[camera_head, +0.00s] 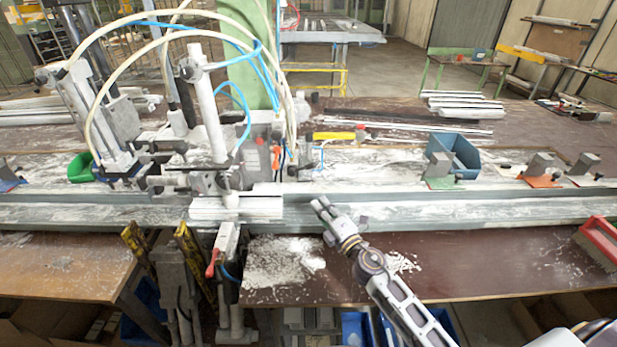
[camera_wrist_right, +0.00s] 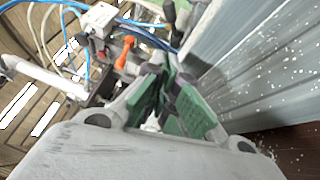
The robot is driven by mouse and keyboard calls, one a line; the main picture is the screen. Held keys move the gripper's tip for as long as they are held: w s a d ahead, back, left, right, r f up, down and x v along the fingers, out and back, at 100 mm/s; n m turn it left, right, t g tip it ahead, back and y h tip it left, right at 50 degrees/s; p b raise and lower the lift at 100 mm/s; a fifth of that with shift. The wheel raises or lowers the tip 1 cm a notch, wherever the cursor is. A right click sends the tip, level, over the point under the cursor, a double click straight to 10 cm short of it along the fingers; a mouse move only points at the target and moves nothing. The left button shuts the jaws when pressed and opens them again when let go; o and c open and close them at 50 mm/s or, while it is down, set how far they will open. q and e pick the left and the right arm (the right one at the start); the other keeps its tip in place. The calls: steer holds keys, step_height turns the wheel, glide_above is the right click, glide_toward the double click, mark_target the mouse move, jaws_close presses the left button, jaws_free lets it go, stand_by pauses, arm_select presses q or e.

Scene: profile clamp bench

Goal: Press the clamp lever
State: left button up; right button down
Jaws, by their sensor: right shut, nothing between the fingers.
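My right gripper (camera_head: 322,206) is in front of the long metal rail, right of the clamp machine. Its green-padded fingers (camera_wrist_right: 168,105) are shut with nothing between them. In the head view, a red-handled lever (camera_head: 212,263) hangs on a grey clamp at the bench front, left of and below my gripper. A small orange handle (camera_head: 276,156) sits higher on the machine. An orange-handled lever (camera_wrist_right: 124,53) shows beyond the fingers in the right wrist view, apart from them; I cannot tell which handle it is. My left gripper is out of view.
The clamp machine (camera_head: 212,120) carries loose white and blue hoses above the bench. The rail (camera_head: 430,208) runs across the bench. A blue bin (camera_head: 455,155) and red-handled brush (camera_head: 600,240) are to the right. White shavings (camera_head: 285,262) litter the brown tabletop, otherwise clear around my arm.

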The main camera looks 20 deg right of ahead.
mark_target(305, 167)
steer(key=shift+w, duration=0.2)
stand_by(0.3)
steer(key=shift+p+x, duration=0.4)
steer(key=shift+x, duration=1.9)
steer(key=shift+p+x, duration=0.4)
steer(key=shift+x, duration=2.05)
steer(key=shift+w+d+r, duration=0.1)
steer(key=shift+w+d, duration=0.2)
steer(key=shift+w, duration=0.25)
steer(key=shift+w+d+r, duration=0.1)
steer(key=shift+w+d, duration=0.15)
steer(key=shift+w, duration=0.3)
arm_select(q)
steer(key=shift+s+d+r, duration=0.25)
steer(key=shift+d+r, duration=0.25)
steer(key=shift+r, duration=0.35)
arm_select(e)
steer(key=shift+w+d, duration=0.45)
steer(key=shift+w, duration=0.25)
